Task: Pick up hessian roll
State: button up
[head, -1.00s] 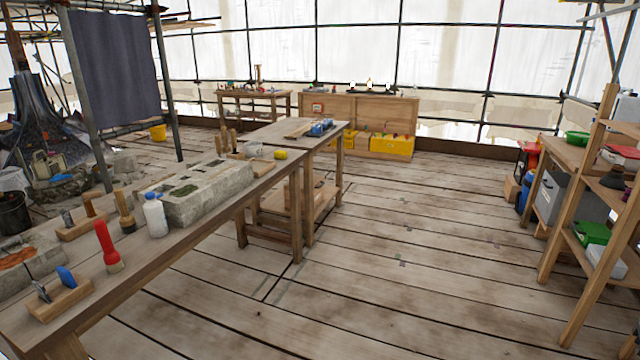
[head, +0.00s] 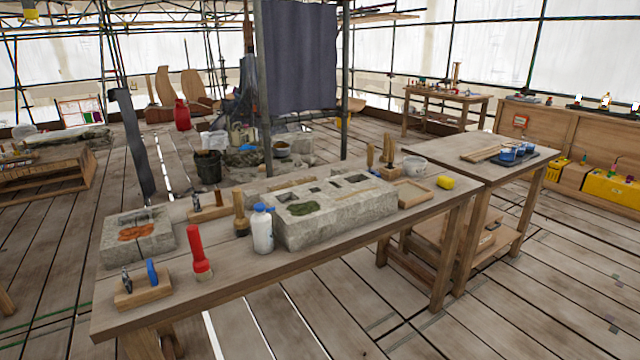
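I cannot make out a hessian roll for certain in the head view. A small pale, rounded thing (head: 24,132) lies far back at the left edge, too small to identify. My gripper is not in view.
A long wooden workbench (head: 350,240) fills the middle, bearing carved stone blocks (head: 335,212), a white bottle (head: 262,230) and a red-handled tool (head: 197,252). A second table (head: 440,150) adjoins it. A low wooden platform (head: 45,178) stands left. A grey cloth (head: 300,60) hangs behind. Floor is open front right.

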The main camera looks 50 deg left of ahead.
aim_at(305, 179)
jog(key=u, duration=0.05)
jog(key=i, duration=1.2)
jog(key=u, duration=0.5)
jog(key=i, duration=1.15)
jog(key=u, duration=1.4)
jog(key=i, duration=1.15)
jog(key=u, duration=0.7)
